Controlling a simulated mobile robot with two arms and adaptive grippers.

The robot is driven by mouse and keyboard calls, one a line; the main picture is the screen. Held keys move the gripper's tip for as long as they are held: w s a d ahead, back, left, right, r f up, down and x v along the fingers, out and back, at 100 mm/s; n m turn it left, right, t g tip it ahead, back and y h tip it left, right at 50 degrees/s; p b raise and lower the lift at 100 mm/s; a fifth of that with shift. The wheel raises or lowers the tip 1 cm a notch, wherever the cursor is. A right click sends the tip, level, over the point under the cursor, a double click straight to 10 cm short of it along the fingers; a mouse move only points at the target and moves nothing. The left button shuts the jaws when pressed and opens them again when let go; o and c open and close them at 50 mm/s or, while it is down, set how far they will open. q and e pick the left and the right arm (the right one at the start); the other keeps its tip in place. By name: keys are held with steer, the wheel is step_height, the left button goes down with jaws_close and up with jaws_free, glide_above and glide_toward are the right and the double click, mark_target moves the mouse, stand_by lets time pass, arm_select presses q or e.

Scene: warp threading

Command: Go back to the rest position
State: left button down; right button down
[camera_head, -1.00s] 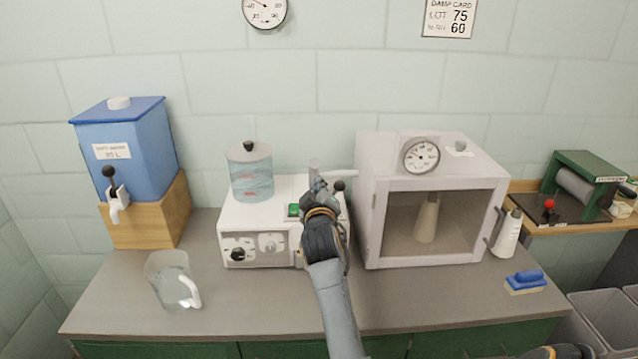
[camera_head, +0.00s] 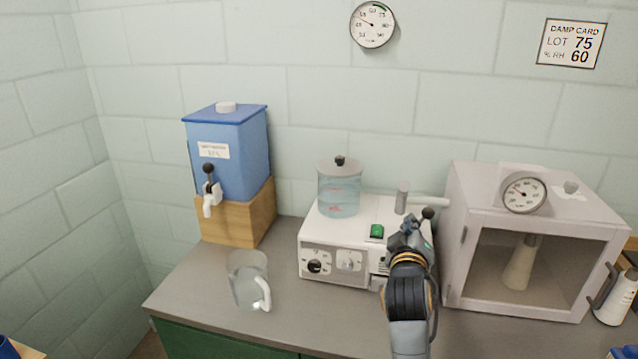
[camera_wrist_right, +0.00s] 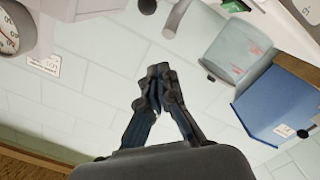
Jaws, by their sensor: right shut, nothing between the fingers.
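My right gripper (camera_head: 410,226) is shut and empty, in front of the right part of the white machine (camera_head: 346,236). It hides part of the machine's front and top near the spout and black-knobbed lever. In the right wrist view its fingertips (camera_wrist_right: 158,72) meet with nothing between them, and pale wall tiles lie behind. I cannot tell whether it touches the machine. My left gripper is not in view.
A clear jug (camera_head: 246,281) stands on the grey counter (camera_head: 205,286), left of the machine. A blue dispenser (camera_head: 229,153) sits on a wooden block behind it. A glass-fronted cabinet (camera_head: 452,256) stands close on the right. The counter's left front is free.

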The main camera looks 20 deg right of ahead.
steer(key=s+a+f+g+y, duration=0.25)
steer(key=s+a+f, duration=0.3)
steer(key=f, duration=0.35)
steer(key=s+a+f+g+y, duration=0.2)
steer(key=s+a+f+y, duration=0.3)
steer(key=f, duration=0.4)
steer(key=s+a+f+g+y, duration=0.25)
steer(key=s+a+f, duration=0.25)
steer(key=s, duration=0.5)
steer(key=s+a+f+g+y, duration=0.1)
steer(key=s+a+f+g, duration=0.35)
steer(key=s, duration=0.65)
steer(key=s+d+f+x, duration=0.1)
steer(key=s+x, duration=0.2)
steer(key=x, duration=0.9)
steer(key=s+x, duration=0.3)
steer(key=x, duration=0.9)
steer(key=s+d+f+g, duration=0.1)
steer(key=s+d+f, duration=0.2)
steer(key=s+f, duration=1.4)
steer(key=shift+s+f+g+h, duration=0.15)
steer(key=shift+f+g+h, duration=0.2)
steer(key=shift+f, duration=0.1)
